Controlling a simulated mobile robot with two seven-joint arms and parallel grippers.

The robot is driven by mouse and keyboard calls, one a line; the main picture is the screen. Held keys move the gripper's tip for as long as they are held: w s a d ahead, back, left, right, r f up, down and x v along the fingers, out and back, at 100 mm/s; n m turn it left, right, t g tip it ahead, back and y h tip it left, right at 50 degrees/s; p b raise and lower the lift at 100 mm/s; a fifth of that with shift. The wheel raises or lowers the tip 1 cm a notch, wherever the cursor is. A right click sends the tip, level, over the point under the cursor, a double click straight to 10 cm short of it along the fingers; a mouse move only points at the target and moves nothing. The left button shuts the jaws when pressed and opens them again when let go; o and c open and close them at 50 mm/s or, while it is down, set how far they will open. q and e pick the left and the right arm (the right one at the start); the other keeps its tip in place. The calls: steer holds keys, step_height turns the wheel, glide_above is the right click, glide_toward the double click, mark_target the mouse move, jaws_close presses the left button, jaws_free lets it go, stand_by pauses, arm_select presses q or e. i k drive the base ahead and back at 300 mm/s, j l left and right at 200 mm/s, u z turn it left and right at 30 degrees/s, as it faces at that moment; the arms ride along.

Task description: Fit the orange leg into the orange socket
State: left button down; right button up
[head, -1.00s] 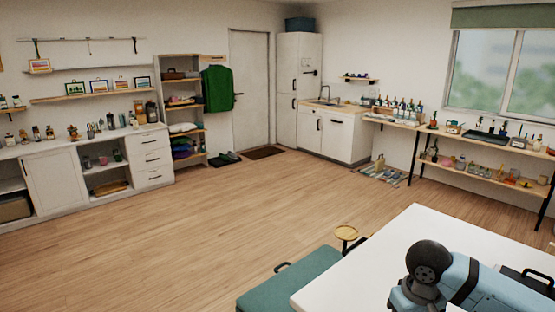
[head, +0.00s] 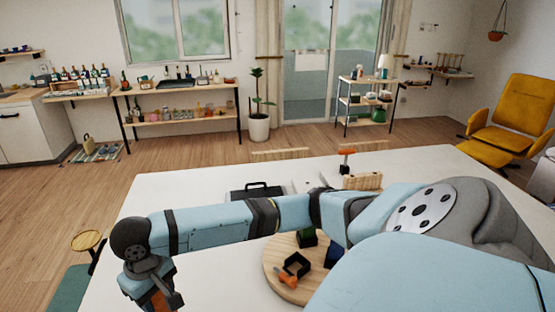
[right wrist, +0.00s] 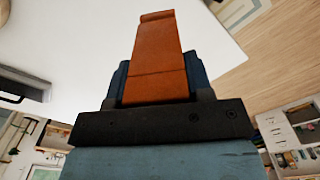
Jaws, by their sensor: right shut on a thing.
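My right gripper (right wrist: 160,88) is shut on the orange leg (right wrist: 157,50), a tapered block that sticks out past the fingers in the right wrist view. In the head view my right arm reaches left across the white table, and the right gripper (head: 163,300) is at the lower left, with a bit of orange showing in it. A round wooden board (head: 275,268) on the table holds a dark open box (head: 296,264), a green one (head: 308,237) and a blue one (head: 332,255). My arm partly covers the board. My left gripper is out of view.
The white table (head: 225,283) has a black-handled case (head: 257,190) and a wooden block (head: 362,181) at its far side. An orange-topped item (head: 346,153) stands near that block. A stool (head: 87,240) stands left of the table.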

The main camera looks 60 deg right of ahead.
mark_target(307, 260)
steer(key=i+z, duration=0.1)
steer(key=z, duration=0.3)
steer(key=i+z, duration=0.1)
steer(key=z, duration=0.3)
steer(key=i+z, duration=0.15)
steer(key=z, duration=0.25)
